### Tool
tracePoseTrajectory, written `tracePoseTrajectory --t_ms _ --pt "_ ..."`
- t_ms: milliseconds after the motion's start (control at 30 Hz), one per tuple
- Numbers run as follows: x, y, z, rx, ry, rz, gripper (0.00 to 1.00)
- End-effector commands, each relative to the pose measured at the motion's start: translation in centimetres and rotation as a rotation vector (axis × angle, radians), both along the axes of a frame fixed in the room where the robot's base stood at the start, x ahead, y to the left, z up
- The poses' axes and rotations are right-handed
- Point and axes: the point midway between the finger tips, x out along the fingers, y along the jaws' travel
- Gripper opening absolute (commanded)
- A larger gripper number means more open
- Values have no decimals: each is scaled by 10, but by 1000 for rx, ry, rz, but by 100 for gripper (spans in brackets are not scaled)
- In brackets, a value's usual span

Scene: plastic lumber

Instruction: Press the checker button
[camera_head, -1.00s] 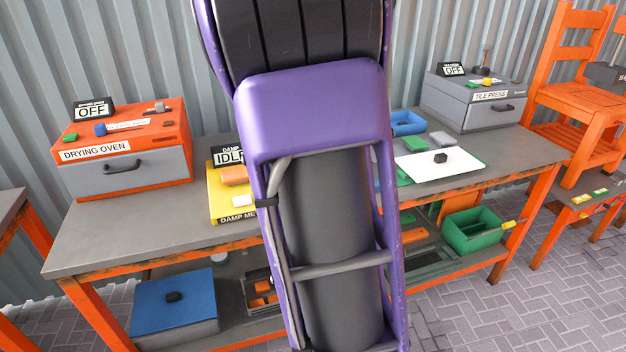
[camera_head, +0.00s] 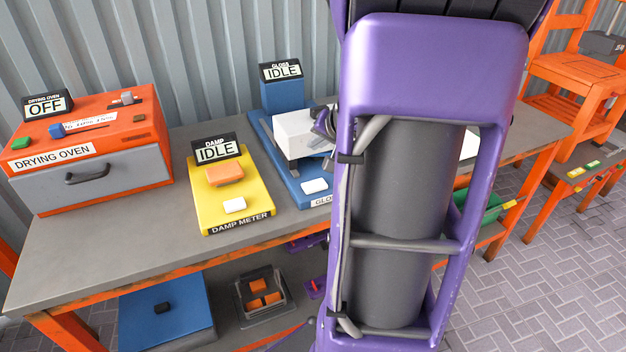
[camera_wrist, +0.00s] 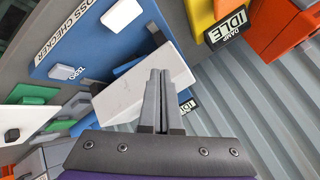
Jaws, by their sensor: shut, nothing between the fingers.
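The blue gloss checker (camera_head: 260,130) stands on the table, partly behind my arm in the head view. Its display reads IDLE. In the wrist view the checker (camera_wrist: 45,68) shows tilted, with a small white button (camera_wrist: 65,72) beside a TEST label near its front edge. A second pale block (camera_wrist: 122,14) sits near the same edge; a white block (camera_head: 314,186) shows at the checker's front left in the head view. My gripper (camera_wrist: 160,74) is shut and empty, over the checker's large white box (camera_wrist: 135,98), apart from the button.
The yellow damp meter (camera_head: 205,200) stands left of the checker, reading IDLE. The orange drying oven (camera_head: 150,145) is farther left, reading OFF. Bare table (camera_head: 105,232) lies in front of them.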

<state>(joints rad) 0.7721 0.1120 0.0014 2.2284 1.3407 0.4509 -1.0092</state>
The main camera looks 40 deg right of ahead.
Motion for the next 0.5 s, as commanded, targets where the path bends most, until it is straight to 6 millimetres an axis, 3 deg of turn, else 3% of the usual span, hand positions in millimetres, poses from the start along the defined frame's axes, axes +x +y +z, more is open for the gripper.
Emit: tracePoseTrajectory --t_ms 333,500 --pt "0 0 -1 4 -3 -3 0" --pt "-1 0 -12 5 -1 -4 0"
